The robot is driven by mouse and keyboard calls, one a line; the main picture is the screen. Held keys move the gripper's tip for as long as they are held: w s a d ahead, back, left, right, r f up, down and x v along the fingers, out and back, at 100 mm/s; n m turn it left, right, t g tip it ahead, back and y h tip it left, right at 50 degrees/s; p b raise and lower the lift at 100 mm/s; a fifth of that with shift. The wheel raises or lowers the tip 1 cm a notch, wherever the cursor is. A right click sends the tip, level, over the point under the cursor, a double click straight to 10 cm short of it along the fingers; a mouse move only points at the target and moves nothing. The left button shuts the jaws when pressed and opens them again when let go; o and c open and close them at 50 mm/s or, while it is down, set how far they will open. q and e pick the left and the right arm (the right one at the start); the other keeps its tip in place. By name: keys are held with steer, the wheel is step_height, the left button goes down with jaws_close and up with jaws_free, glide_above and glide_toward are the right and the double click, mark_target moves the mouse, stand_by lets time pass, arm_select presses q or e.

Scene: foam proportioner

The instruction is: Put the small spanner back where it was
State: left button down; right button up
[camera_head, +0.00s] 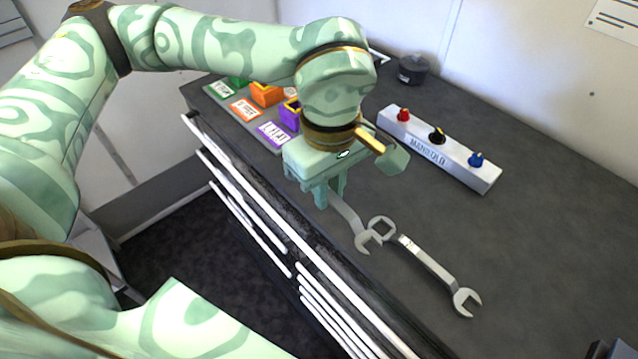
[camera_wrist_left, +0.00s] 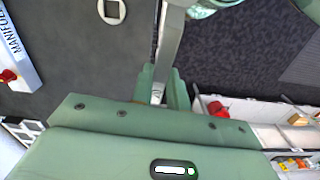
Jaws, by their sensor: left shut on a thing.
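My left gripper (camera_head: 331,196) is shut on a grey metal spanner near the front edge of the dark bench (camera_head: 560,240). The held spanner (camera_head: 354,224) points its open jaw toward the lower right; its other end is hidden by the gripper. In the left wrist view, the spanner shaft (camera_wrist_left: 170,45) runs between the fingers (camera_wrist_left: 162,88). A second spanner (camera_head: 432,264) lies on the bench just right of it, its ring end close to the held one's jaw. I cannot tell whether the held spanner touches the bench. My right gripper is not in view.
A white manifold block (camera_head: 440,152) with red, black and blue knobs stands behind. Labelled cards (camera_head: 243,110) with green, orange and purple items lie at the back left, and a dark round pot (camera_head: 412,69) at the back. The bench's right side is mostly clear.

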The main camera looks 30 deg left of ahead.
arm_select(q)
steer(key=shift+w+f+n, duration=0.15)
steer(key=shift+w+n, duration=0.05)
steer(key=shift+n, duration=0.2)
steer(key=w+a+f, duration=0.2)
steer(key=w, duration=0.1)
steer(key=w+a+f+b, duration=0.1)
steer(key=w+a+f, duration=0.1)
steer(key=w+f, duration=0.1)
steer(key=w+a+f+b, duration=0.1)
steer(key=w+a+f, duration=0.1)
steer(key=w+f, duration=0.1)
steer(key=shift+w+a+f, duration=0.15)
steer(key=shift+w+a, duration=0.05)
steer(key=shift+w, duration=0.45)
steer(key=shift+w+a+f, duration=0.2)
steer(key=shift+w+f, duration=0.15)
steer(key=shift+f, duration=0.05)
steer(key=shift+w+a+f+b, duration=0.1)
steer(key=shift+f+b, duration=0.2)
steer(key=shift+f, duration=0.6)
steer(key=shift+w+a+f+b, duration=0.1)
steer(key=shift+f+b, duration=0.15)
steer(key=shift+f, duration=0.6)
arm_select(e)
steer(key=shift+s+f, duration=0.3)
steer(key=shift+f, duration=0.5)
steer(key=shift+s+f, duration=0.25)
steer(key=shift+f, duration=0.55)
